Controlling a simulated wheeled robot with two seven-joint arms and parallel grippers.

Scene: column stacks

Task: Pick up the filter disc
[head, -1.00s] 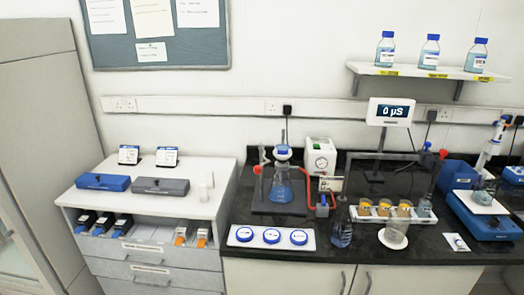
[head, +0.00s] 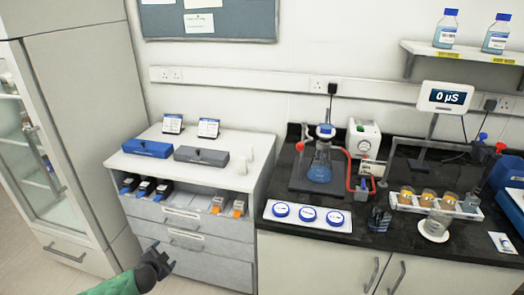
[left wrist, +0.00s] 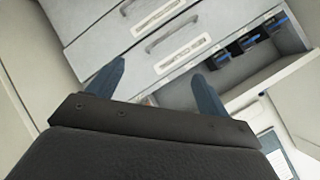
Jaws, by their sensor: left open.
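I cannot single out a filter disc for certain. Three round blue-rimmed items with white tops (head: 308,215) sit in a row on a white tray (head: 270,223) at the front left of the black bench. A flask (head: 320,168) with a blue-and-white top stands on the bench behind them. My left gripper (head: 163,258) is low in front of the white drawer cabinet, left of and apart from the tray. In the left wrist view its two fingers (left wrist: 158,72) are spread with nothing between them. My right gripper is not in view.
The white cabinet (head: 190,222) has drawers and an open shelf with several black and orange items. A blue box (head: 147,148) and a grey box (head: 201,155) stand on it.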

